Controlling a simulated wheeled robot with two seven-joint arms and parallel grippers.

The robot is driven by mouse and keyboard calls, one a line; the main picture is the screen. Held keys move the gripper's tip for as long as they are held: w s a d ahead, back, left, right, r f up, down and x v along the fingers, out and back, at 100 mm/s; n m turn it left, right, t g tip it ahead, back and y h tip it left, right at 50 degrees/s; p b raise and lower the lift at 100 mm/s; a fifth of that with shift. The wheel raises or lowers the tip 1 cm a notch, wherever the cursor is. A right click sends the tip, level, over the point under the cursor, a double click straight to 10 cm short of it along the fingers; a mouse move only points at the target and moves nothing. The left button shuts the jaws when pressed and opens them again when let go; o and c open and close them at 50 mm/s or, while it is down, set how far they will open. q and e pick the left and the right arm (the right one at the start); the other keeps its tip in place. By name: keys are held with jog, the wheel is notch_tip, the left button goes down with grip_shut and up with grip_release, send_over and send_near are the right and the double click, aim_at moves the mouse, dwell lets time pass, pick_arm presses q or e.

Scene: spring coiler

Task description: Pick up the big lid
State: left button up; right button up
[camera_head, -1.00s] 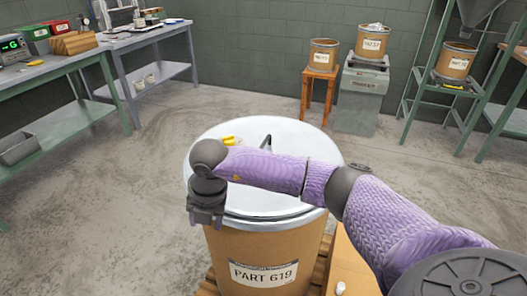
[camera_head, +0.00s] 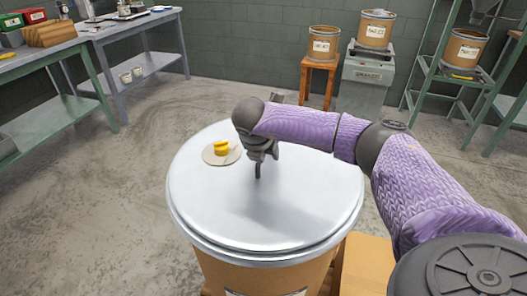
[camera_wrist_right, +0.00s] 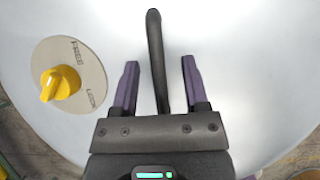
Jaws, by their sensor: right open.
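The big lid (camera_head: 300,205) is a round, pale metal disc lying flat on top of a brown drum (camera_head: 265,275). Its dark curved handle (camera_wrist_right: 155,40) shows in the right wrist view, and the arm hides most of it in the head view. My right gripper (camera_head: 258,170) points down over the middle of the lid. In the wrist view, my right gripper (camera_wrist_right: 160,64) is open, with one purple finger on each side of the handle and gaps on both sides. My left gripper is out of view.
A yellow knob (camera_head: 221,147) on a round beige plate sits on the lid, left of my gripper. A cardboard box (camera_head: 365,265) stands right of the drum. Workbenches (camera_head: 125,30) stand at left; smaller drums (camera_head: 323,44) stand behind. Floor on the left is clear.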

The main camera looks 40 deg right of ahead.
jog(key=shift+f, duration=0.1)
grip_shut()
dwell(0.9)
dwell(0.4)
